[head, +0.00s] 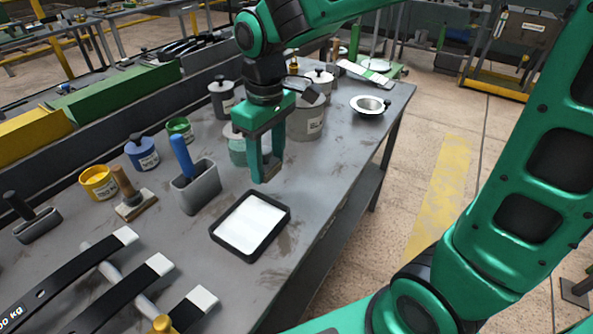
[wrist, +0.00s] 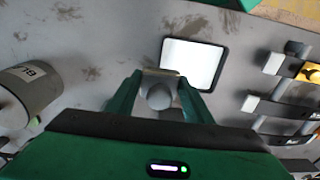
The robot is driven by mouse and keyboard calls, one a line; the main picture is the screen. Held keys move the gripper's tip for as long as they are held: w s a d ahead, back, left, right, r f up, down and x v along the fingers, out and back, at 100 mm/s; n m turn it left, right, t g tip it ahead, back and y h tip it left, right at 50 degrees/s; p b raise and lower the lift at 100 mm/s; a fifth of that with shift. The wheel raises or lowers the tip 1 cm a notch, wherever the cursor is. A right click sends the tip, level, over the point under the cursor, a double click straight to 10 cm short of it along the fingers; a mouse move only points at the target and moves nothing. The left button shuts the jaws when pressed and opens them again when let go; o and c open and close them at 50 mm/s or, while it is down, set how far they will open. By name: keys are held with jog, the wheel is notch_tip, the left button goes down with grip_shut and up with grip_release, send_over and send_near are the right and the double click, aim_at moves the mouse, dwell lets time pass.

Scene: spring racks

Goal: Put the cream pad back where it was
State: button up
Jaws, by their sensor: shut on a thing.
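My gripper (head: 264,177) is above the workbench with its fingers pointing down. In the wrist view my gripper (wrist: 160,75) is shut on a small tan-cream piece, which I take to be the cream pad (wrist: 160,71). Only a thin edge of the pad shows there. In the head view the pad (head: 269,168) is partly hidden by the fingers. A black-rimmed tray (head: 285,216) with a white inside lies just in front of the gripper. It also shows in the wrist view (wrist: 224,68), beyond the fingertips and to the right.
A grey holder (head: 196,195) with a blue handle and a wooden-handled brush (head: 131,197) stand left of the tray. Grey lidded cans, including one large can (head: 305,120), stand behind the gripper. Black leaf springs (head: 75,270) lie front left.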

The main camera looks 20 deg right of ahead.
send_over(305, 184)
notch_tip(305, 184, down, 7)
jog(key=shift+r, duration=0.1)
jog(key=shift+f, duration=2.05)
jog(key=shift+f, duration=0.1)
jog(key=o, duration=0.9)
jog(key=shift+o, duration=0.2)
notch_tip(305, 184, up, 12)
jog(key=shift+s+d, duration=0.15)
jog(key=shift+d, duration=0.05)
jog(key=s+d+f+m, duration=0.1)
jog(key=s+d+m, duration=0.5)
jog(key=s, duration=0.5)
jog(key=s+d+f+m, duration=0.2)
jog(key=s+d+m, duration=0.5)
jog(key=s+d, duration=0.3)
jog(key=shift+s+d+m, duration=0.25)
jog(key=shift+s+m, duration=0.05)
jog(key=shift+s, duration=0.5)
